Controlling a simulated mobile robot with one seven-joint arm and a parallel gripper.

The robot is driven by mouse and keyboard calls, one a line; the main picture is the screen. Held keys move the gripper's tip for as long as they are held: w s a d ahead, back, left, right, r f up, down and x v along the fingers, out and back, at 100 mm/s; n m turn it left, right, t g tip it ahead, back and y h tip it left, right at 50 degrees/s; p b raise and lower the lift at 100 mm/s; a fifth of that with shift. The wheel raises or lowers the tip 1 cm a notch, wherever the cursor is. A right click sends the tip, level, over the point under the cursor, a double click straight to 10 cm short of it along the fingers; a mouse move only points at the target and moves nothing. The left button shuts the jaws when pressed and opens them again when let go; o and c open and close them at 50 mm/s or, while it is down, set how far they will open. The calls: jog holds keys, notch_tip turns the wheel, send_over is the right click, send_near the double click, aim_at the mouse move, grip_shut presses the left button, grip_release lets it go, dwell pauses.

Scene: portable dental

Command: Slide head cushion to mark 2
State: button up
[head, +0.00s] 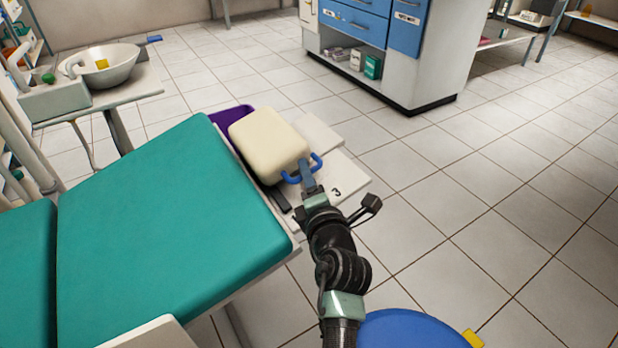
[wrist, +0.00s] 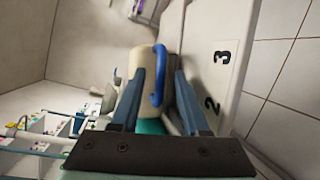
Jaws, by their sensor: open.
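The cream head cushion (head: 268,143) lies at the head end of the teal dental chair (head: 160,225), on a pale board (head: 350,205). A blue loop handle (head: 317,163) is on its near right side. My gripper (head: 306,168) is at this handle. In the wrist view, my gripper (wrist: 158,80) is open, with the blue handle (wrist: 161,62) between its two fingers; I cannot tell whether they touch it. The cushion (wrist: 138,65) is partly hidden by a finger. The board shows mark 3 (wrist: 223,57) and mark 2 (wrist: 212,104); mark 1 is not seen.
A purple item (head: 230,117) sits behind the cushion. A basin (head: 110,66) stands at the upper left, and a cabinet with blue drawers (head: 355,25) at the back. A blue round seat (head: 405,332) is at the bottom. Tiled floor on the right is clear.

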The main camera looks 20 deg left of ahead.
grip_shut()
dwell(1.3)
